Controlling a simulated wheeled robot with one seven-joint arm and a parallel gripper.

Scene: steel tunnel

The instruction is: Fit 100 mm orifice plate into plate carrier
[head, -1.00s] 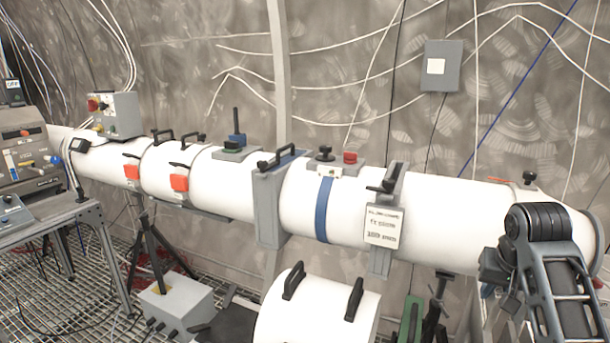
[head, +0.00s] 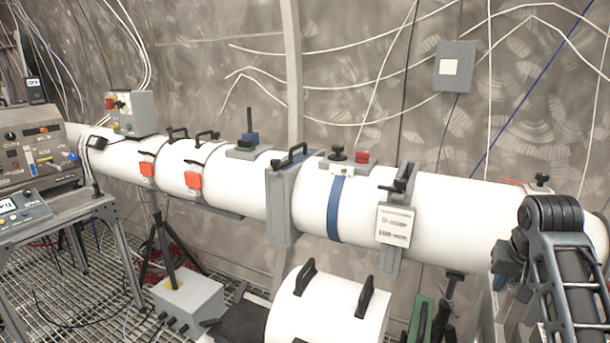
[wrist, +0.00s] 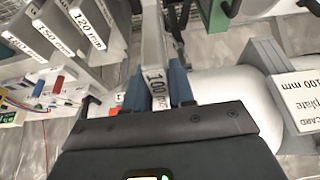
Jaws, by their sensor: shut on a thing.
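My gripper (wrist: 158,84) shows in the wrist view with its two blue fingers shut on a thin, pale grey plate (wrist: 152,45) labelled 100 mm. The plate stretches away from the fingers toward the top of the view; its far end is cut off. In the head view my arm is at the right and my gripper is out of sight. A grey clamp-like housing (head: 391,259) with a black handle sits around the white pipe, bearing a card that reads 100 mm. A similar housing and card (wrist: 302,100) show at the right of the wrist view. I cannot tell which housing is the plate carrier.
Plates labelled 120 mm (wrist: 88,22) and 150 mm stand at the upper left of the wrist view, close to my gripper. The white pipe (head: 460,220) runs across the head view. A second grey housing (head: 280,205) and a loose white cylinder (head: 325,315) are near.

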